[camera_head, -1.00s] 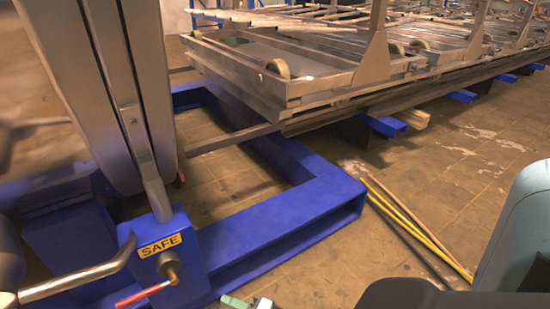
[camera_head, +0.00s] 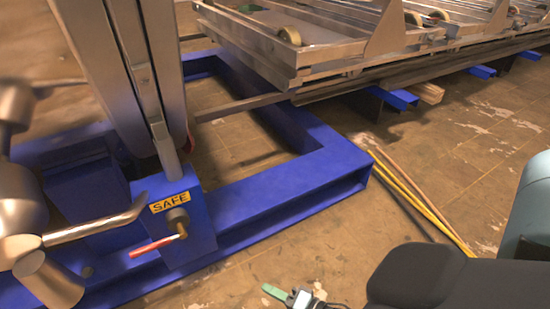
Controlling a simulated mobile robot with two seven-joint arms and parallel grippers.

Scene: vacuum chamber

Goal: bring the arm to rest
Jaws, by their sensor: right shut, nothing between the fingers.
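My right gripper (camera_head: 284,294) shows small at the bottom edge of the head view, low over the tiled floor. A green fingertip points left, and the jaws are shut and empty. The black and teal parts at the lower right look like links of my right arm. They are apart from the blue frame (camera_head: 290,200) in this picture. My left gripper is not in view.
A blue post with a yellow SAFE label (camera_head: 170,202) and a red-tipped lever (camera_head: 155,247) stands left. A metal handle (camera_head: 95,229) is beside it. Yellow rods (camera_head: 415,195) lie on the floor. A metal rack (camera_head: 330,60) fills the back. Floor between frame and rods is clear.

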